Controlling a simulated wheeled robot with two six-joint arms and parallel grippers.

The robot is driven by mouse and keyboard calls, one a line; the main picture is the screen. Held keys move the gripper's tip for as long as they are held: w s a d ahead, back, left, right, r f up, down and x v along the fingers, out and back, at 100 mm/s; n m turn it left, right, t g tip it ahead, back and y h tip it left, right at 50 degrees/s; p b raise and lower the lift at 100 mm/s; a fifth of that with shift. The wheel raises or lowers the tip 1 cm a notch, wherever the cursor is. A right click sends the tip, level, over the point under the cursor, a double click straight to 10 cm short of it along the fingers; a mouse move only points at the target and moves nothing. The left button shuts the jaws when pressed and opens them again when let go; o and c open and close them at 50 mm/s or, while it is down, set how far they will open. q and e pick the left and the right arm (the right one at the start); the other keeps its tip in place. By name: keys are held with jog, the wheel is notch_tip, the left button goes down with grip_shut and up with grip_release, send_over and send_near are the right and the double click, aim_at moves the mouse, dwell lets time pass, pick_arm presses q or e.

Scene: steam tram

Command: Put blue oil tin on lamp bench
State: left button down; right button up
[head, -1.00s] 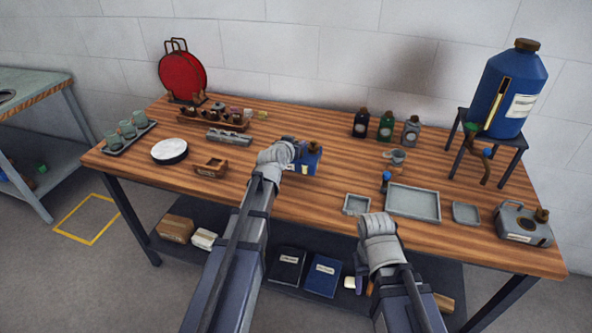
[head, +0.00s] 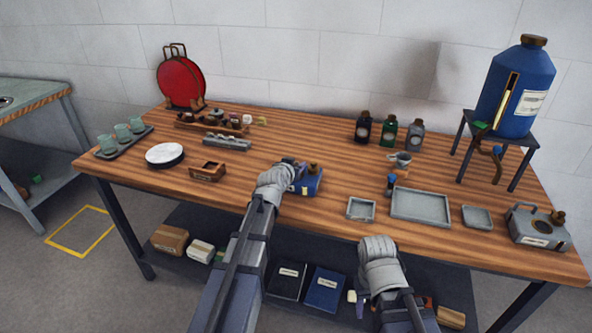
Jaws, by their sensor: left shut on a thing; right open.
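The blue oil tin (head: 308,183), with a brown cap and a pale label, is at the front middle of the wooden-topped bench (head: 240,183). My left gripper (head: 293,174) is shut on it from the left; the wrist hides part of the tin. I cannot tell whether the tin's base touches the wood. A second, grey-topped bench (head: 45,95) shows at the left edge. No label shows which bench is the lamp bench. My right gripper (head: 379,243) is open and empty at the front edge of the wooden bench; its fingers are barely visible.
Grey trays (head: 421,205) and a grey tin (head: 540,228) lie to the right. Black, green and grey bottles (head: 388,131) and a blue tank (head: 515,95) on a stand are behind. A round white-topped thing (head: 165,153) and cups (head: 122,134) are left. Bare wood surrounds the blue tin.

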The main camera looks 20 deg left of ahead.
pick_arm(q)
jog(key=c, duration=0.9)
grip_release()
jog(key=shift+f, duration=0.15)
jog(key=shift+c, duration=0.2)
jog(key=o, duration=0.5)
jog(key=shift+c, duration=0.2)
jog(key=shift+r, duration=0.2)
jog(key=shift+r, duration=0.15)
jog(key=p+v, duration=0.4)
jog(key=v, duration=0.8)
jog(key=shift+p, duration=0.35)
